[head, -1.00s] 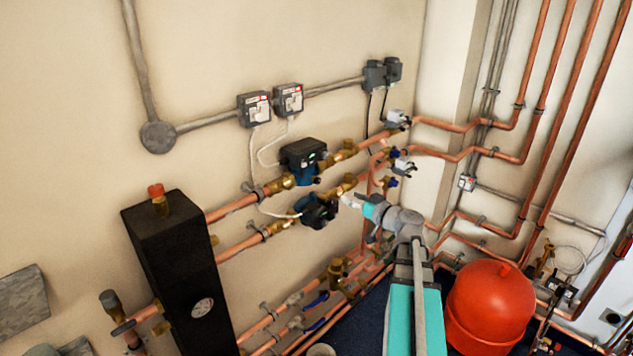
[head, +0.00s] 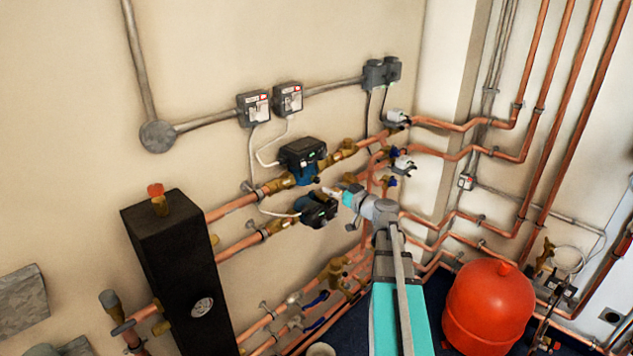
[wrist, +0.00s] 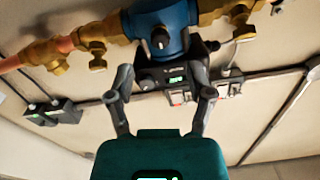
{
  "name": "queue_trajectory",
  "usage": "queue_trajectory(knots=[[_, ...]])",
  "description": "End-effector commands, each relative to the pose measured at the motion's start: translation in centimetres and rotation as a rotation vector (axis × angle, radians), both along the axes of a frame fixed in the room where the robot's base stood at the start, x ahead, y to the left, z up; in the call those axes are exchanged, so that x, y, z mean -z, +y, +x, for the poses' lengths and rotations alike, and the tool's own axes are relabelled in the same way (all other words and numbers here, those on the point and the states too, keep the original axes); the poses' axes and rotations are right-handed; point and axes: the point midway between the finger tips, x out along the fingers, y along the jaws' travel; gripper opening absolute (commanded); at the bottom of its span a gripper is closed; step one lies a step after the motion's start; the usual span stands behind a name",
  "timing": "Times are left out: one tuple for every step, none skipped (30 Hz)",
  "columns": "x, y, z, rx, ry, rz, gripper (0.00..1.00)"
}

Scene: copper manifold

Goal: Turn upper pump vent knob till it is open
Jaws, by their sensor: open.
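The upper pump (head: 303,155) has a black head with a small green display and a blue body below it. It sits on the upper horizontal copper pipe. In the wrist view the pump looks upside down, with its blue body (wrist: 178,18) at the top. A small, round, dark-grey vent knob (wrist: 160,39) is on the front of that body; its setting is hard to tell. My gripper (head: 331,191) is just right of and below the upper pump. In the wrist view my open gripper (wrist: 163,68) has its fingers either side of the pump head, with nothing held.
The lower pump (head: 317,210) is close below and left of my gripper. Brass valves (head: 349,149) flank the pumps along the pipes. Switch boxes (head: 288,99) hang above on the wall. A red expansion tank (head: 489,308) stands at the lower right.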

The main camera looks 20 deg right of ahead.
Motion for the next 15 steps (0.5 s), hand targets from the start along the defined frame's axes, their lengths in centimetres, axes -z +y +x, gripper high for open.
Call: queue_trajectory(knots=[[0.0, 0.3, 1.0, -0.002, 0.000, 0.000, 0.68], [0.0, 0.5, 1.5, -0.002, 0.000, 0.000, 0.68], [0.0, 0.6, 2.0, -0.002, 0.000, 0.000, 0.68], [0.0, 0.8, 2.5, -0.002, 0.000, 0.000, 0.68], [0.0, 1.0, 2.9, -0.002, 0.000, 0.000, 0.68], [0.0, 1.2, 3.4, -0.002, 0.000, 0.000, 0.68], [0.0, 1.3, 3.8, -0.002, 0.000, 0.000, 0.68], [0.0, 1.4, 4.1, -0.002, 0.000, 0.000, 0.68], [0.0, 1.6, 4.6, -0.002, 0.000, 0.000, 0.68], [0.0, 1.7, 4.9, -0.002, 0.000, 0.000, 0.68], [0.0, 1.8, 5.1, -0.002, 0.000, 0.000, 0.68], [0.0, 2.0, 5.5, -0.001, 0.000, 0.000, 0.68], [0.0, 2.1, 5.7, -0.001, 0.000, 0.000, 0.68], [0.0, 2.1, 5.8, -0.001, 0.000, 0.000, 0.68], [0.0, 2.2, 6.0, -0.001, 0.000, 0.000, 0.68]])
